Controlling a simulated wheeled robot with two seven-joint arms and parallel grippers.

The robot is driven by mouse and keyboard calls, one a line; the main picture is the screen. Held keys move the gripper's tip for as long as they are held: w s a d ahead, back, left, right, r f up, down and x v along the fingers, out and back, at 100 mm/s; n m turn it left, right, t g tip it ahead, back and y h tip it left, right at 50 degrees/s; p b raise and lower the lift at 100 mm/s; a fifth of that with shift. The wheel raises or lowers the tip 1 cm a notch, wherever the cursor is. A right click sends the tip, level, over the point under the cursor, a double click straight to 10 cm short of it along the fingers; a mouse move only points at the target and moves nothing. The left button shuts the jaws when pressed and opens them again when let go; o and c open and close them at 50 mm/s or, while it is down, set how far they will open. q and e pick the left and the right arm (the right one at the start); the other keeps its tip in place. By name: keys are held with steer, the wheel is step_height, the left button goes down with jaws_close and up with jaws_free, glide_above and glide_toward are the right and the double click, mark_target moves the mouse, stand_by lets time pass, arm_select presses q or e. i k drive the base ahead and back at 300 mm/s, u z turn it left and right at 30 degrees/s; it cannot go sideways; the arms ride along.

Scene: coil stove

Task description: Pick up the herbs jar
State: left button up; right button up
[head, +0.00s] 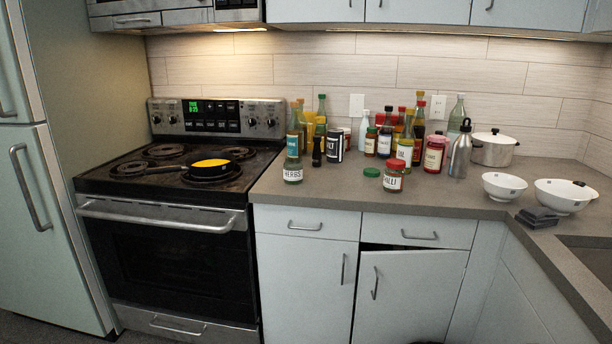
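The herbs jar (292,173) is a small jar with a white label reading HERBS. It stands upright on the countertop near its front edge, at the left end by the stove. A bottle with a teal label (293,144) is directly behind it and appears to overlap its top, so I cannot clearly see the jar's lid. Neither of my grippers is in the head view.
Several bottles and jars crowd the counter behind. A chilli jar (393,179) and a green lid (371,172) lie to the right. The stove (170,195) holds a pan (208,170). A cabinet door (408,295) is ajar below. The counter front (330,192) between the jars is clear.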

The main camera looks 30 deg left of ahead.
mark_target(293, 167)
steer(key=u, duration=0.65)
steer(key=i, duration=0.65)
steer(key=u, duration=0.6)
steer(key=i, duration=0.8)
steer(key=z, duration=0.55)
